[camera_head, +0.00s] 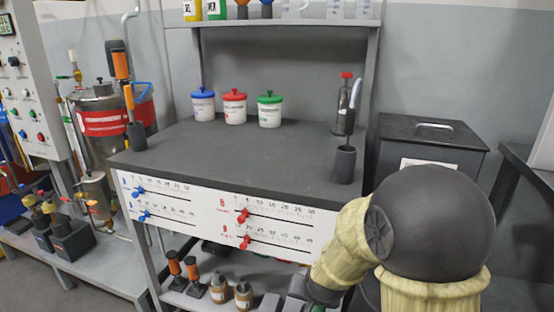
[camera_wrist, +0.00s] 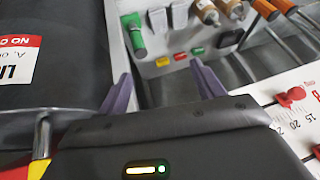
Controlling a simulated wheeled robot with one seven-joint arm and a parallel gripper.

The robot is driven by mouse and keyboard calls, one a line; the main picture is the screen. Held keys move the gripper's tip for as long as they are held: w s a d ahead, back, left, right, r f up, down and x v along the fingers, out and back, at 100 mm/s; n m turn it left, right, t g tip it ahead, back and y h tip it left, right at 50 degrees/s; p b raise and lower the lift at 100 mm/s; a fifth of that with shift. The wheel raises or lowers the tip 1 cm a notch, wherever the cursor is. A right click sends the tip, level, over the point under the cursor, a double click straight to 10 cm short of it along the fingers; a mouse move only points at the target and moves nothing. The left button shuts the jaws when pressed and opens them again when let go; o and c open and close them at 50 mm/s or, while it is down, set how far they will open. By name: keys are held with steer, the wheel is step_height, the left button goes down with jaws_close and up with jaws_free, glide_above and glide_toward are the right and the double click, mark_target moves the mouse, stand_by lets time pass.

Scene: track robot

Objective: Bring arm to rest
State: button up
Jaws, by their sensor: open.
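My gripper (camera_wrist: 163,84) shows in the wrist view, with its two purple fingers spread apart and nothing between them. In the head view my arm, with pale yellow links and a large dark joint, fills the lower right in front of the workbench (camera_head: 240,157). My gripper itself cannot be seen in the head view.
Three lidded tubs, blue (camera_head: 203,104), red (camera_head: 234,106) and green (camera_head: 269,109), stand on the bench. A dark cup (camera_head: 344,165) with a tool stands at its right. Sliders with red knobs (camera_wrist: 291,97) are right of my gripper. A dark lidded bin (camera_head: 430,142) stands right.

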steer(key=s+d+r+n+g+p, duration=0.1)
steer(key=s+d+r+n+g, duration=0.1)
steer(key=s+d+r, duration=0.3)
steer(key=s+d+r+n+g+p, duration=0.1)
steer(key=s+d+p, duration=0.15)
steer(key=s, duration=0.55)
step_height(320, 180, up, 37)
steer(key=p, duration=3.6)
steer(key=shift+w+h, duration=0.3)
steer(key=shift+h, duration=0.1)
